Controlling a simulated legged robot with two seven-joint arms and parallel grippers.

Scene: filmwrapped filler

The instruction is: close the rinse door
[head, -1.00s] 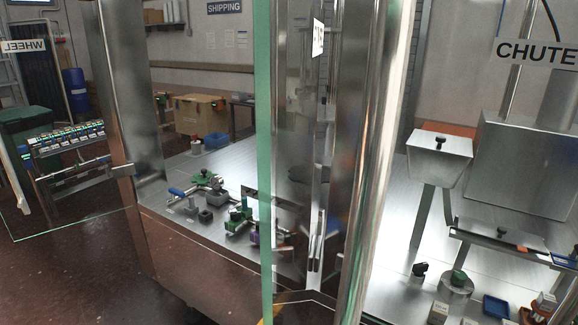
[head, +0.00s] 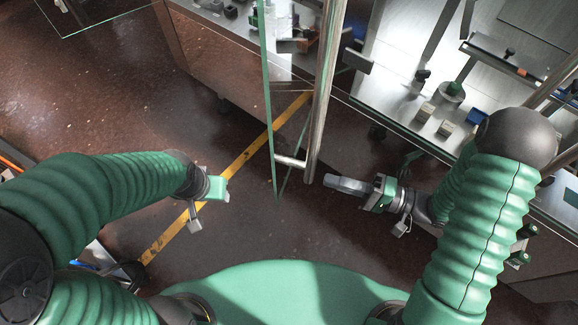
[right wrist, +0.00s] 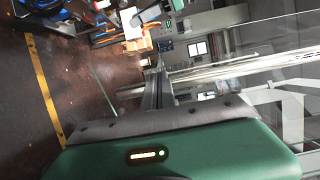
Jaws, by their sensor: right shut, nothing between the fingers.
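A glass door with a green edge (head: 267,110) stands open towards me, seen nearly edge-on in the head view. A long upright metal bar handle (head: 325,90) runs along it, with a short bracket near its lower end. I cannot read a label that names the door now. My right gripper (head: 345,185) is shut and empty, just right of the bar's lower end and pointing left; a small gap seems to part them. In the right wrist view a bright bar (right wrist: 225,69) runs right of the fingers. My left gripper (head: 215,190) is left of the door, its fingers not clear.
A steel bench (head: 400,85) with small blocks and a round fixture stands behind at the right. Another bench (head: 215,45) is behind at the left. A second glass panel (head: 90,15) shows at the top left. The dark floor with a yellow line (head: 240,160) is clear.

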